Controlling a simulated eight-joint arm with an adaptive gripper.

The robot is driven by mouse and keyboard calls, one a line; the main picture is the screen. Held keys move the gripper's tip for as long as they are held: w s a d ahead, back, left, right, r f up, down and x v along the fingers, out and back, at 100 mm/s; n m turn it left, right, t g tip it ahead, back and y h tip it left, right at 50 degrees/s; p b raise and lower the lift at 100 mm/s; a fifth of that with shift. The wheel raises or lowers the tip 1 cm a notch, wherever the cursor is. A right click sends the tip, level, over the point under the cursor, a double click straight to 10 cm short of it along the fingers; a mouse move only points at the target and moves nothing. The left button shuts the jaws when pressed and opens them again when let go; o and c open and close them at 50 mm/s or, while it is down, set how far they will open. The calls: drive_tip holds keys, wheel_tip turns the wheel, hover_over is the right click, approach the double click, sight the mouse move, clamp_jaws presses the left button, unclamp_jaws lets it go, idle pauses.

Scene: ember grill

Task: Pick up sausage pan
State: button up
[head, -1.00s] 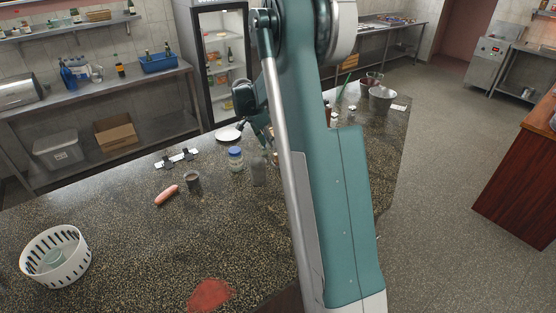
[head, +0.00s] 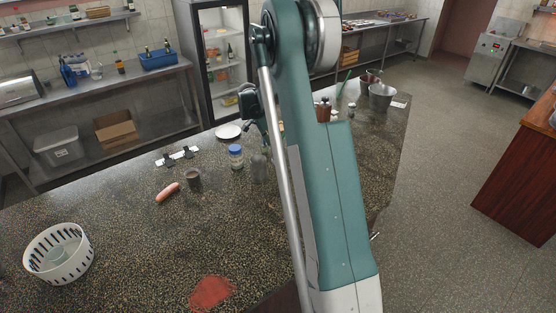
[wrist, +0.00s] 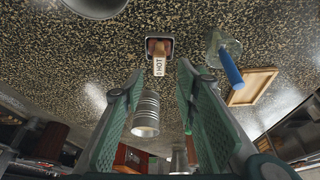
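No pan that I can make out with certainty shows in either view. A pink sausage (head: 167,191) lies on the speckled counter in the head view, beside a small dark cup (head: 194,180). My gripper (wrist: 160,80) is open, its two green fingers apart with nothing held between them. A ribbed silver cup (wrist: 146,112) shows in the gap in the wrist view, apparently beyond the fingers. A bottle marked HOT (wrist: 158,58) stands past the fingertips. In the head view my arm hides the middle of the counter and most of the gripper.
A white basket (head: 58,253) stands at the counter's left. A blue-lidded jar (head: 236,157), a white plate (head: 228,131) and metal bowls (head: 381,96) stand toward the back. In the wrist view a blue-handled item (wrist: 229,67) and a wooden board (wrist: 252,87) lie right. The front-left counter is mostly clear.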

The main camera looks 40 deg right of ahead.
sight(278, 157)
drive_tip(key=shift+d+f, duration=0.25)
drive_tip(key=shift+f, duration=0.35)
drive_tip(key=shift+f, duration=0.1)
drive_tip(key=shift+a+p+x, duration=0.1)
drive_tip(key=shift+p+x, duration=0.1)
drive_tip(key=shift+x, duration=1.05)
drive_tip(key=shift+a+p+x, duration=0.15)
drive_tip(key=shift+p+x, duration=0.05)
drive_tip(key=shift+x, duration=1.05)
drive_tip(key=shift+f, duration=0.1)
clamp_jaws()
